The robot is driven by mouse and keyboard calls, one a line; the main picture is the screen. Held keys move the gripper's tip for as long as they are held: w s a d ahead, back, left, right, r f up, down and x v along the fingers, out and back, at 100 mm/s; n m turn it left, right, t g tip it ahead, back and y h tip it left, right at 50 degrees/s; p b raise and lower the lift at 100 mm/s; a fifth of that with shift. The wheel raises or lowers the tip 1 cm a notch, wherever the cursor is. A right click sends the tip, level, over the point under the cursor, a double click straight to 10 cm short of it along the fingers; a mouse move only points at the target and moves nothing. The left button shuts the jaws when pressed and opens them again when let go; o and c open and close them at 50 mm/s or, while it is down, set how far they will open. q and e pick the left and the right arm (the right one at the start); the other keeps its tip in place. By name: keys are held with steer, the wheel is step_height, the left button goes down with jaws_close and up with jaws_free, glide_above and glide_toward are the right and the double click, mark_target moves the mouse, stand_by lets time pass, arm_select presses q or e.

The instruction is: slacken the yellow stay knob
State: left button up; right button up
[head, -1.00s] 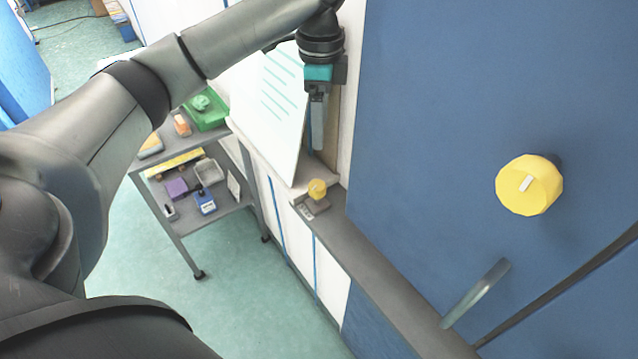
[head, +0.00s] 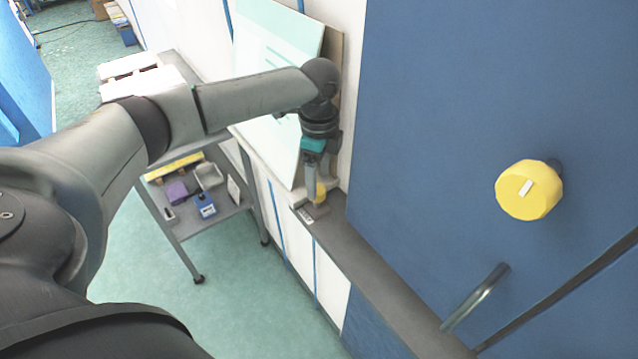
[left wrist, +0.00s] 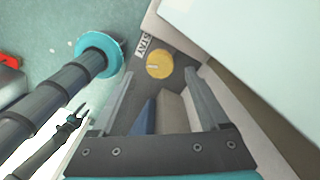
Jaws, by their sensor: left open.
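A small yellow knob (head: 320,192) sits on a grey mount on the ledge, partly hidden behind my left gripper in the head view. In the left wrist view the knob (left wrist: 159,64) shows its round top with a pale mark. A white label (left wrist: 143,45) beside it seems to read STAY. My left gripper (head: 313,198) points down at the knob. In the left wrist view my left gripper (left wrist: 158,75) is open, with one finger on either side of the knob. I cannot tell whether the fingers touch it. My right gripper is not in view.
A larger yellow knob (head: 528,190) and a metal handle (head: 476,297) are on the blue panel (head: 440,110) at right. A pale board (head: 285,40) leans on the ledge close behind my left gripper. A grey cart (head: 225,215) stands at left.

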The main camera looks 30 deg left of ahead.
arm_select(q)
steer(key=shift+f, duration=1.45)
jaws_close()
